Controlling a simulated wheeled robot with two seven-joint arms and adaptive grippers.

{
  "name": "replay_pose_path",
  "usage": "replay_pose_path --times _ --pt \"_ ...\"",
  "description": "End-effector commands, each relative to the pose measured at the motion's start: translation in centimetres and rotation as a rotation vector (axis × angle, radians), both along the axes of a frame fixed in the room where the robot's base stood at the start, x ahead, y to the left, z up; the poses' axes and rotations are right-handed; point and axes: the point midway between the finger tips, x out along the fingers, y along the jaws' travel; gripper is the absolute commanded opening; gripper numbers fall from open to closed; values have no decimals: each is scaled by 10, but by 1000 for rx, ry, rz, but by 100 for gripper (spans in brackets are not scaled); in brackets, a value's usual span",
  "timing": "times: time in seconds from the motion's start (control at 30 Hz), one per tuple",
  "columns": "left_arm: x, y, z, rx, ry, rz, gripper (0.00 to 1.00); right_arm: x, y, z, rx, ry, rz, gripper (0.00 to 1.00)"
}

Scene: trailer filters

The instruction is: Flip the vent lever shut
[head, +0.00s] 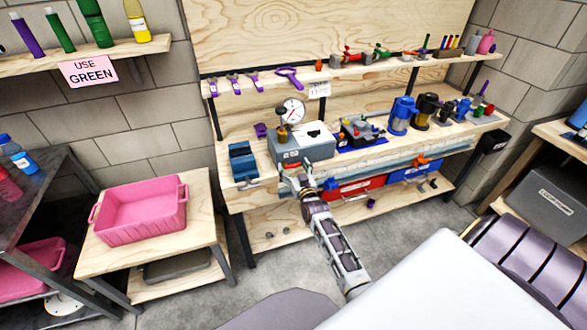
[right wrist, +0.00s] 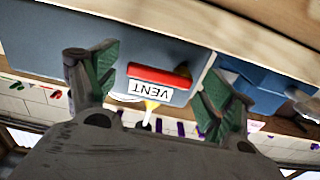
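The red vent lever (right wrist: 160,76) lies as a bar along a white VENT label (right wrist: 150,90), which reads upside down in the right wrist view. Both are on a grey box (head: 312,147) with a round dial gauge (head: 293,109) above it, on the workbench. My right gripper (right wrist: 157,72) is open, its green-padded fingers on either side of the lever, with no clear contact. My left gripper is not in view.
A blue vise (head: 243,162) stands left of the box. A device with small knobs (head: 360,131) and blue and black cylinders (head: 402,115) stand to its right. Red (head: 357,187) and blue bins hang under the bench top. A pink tub (head: 140,212) sits on a side table.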

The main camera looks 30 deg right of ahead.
Motion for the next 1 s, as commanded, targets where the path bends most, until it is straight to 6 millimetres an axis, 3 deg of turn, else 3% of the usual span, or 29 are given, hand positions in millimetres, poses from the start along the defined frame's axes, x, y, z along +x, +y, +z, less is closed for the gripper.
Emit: replay_pose_path --times 0.2,0.47,1.0 --pt "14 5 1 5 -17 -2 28 0 0 0 -1 -1 0 84" --pt "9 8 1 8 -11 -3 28 -4 1 0 -1 0 0 84" --pt "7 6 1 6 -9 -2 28 -43 10 -1 -1 0 0 84"
